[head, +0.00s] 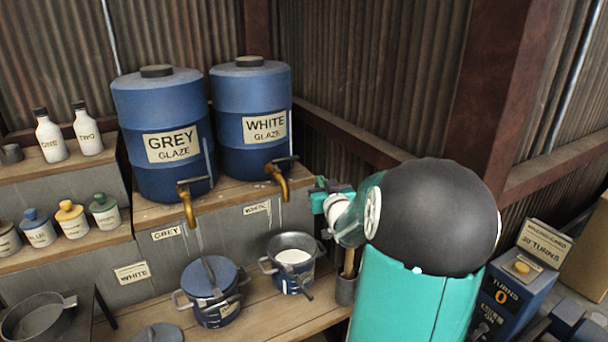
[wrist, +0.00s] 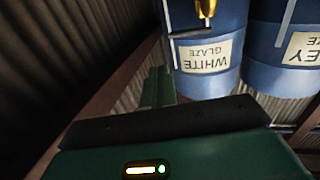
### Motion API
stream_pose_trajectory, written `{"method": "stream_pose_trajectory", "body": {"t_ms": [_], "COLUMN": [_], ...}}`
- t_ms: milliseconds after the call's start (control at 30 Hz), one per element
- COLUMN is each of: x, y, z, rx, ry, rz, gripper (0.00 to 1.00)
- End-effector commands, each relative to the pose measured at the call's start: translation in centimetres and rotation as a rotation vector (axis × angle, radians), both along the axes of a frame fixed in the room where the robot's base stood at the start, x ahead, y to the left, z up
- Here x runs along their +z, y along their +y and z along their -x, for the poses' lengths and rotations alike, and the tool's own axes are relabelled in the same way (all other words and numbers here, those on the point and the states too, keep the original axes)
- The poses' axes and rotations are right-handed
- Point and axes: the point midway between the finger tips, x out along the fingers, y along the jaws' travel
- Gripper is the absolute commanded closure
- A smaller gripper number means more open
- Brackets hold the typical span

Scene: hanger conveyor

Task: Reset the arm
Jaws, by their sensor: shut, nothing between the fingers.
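My arm rises at the right of the head view, with its teal link and black elbow joint in front of the wall. My gripper (head: 321,186) is small and partly hidden there, just right of the white glaze barrel's tap (head: 277,180). In the wrist view, the green fingers of my gripper (wrist: 158,72) lie together, shut and empty. The wrist view is upside down, with the white glaze barrel (wrist: 207,55) beyond the fingers. I cannot tell whether the gripper touches anything.
The grey glaze barrel (head: 163,115) stands beside the white glaze barrel (head: 247,105) on a shelf. Below are a blue lidded pot (head: 210,290) and an open pot (head: 290,262) with white liquid. A turns counter (head: 505,300) showing 0 stands right of my arm.

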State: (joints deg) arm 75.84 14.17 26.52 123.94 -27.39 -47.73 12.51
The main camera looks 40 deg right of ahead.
Motion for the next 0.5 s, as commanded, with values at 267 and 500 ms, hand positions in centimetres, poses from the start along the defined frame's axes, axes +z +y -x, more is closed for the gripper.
{"method": "stream_pose_trajectory", "body": {"t_ms": [267, 500], "x": [0.0, 0.3], "y": [0.1, 3.7], "z": [0.4, -1.3], "rx": [0.0, 0.02], "ry": [-0.001, 0.094], "rz": [0.0, -0.003], "gripper": [1.0, 1.0]}}
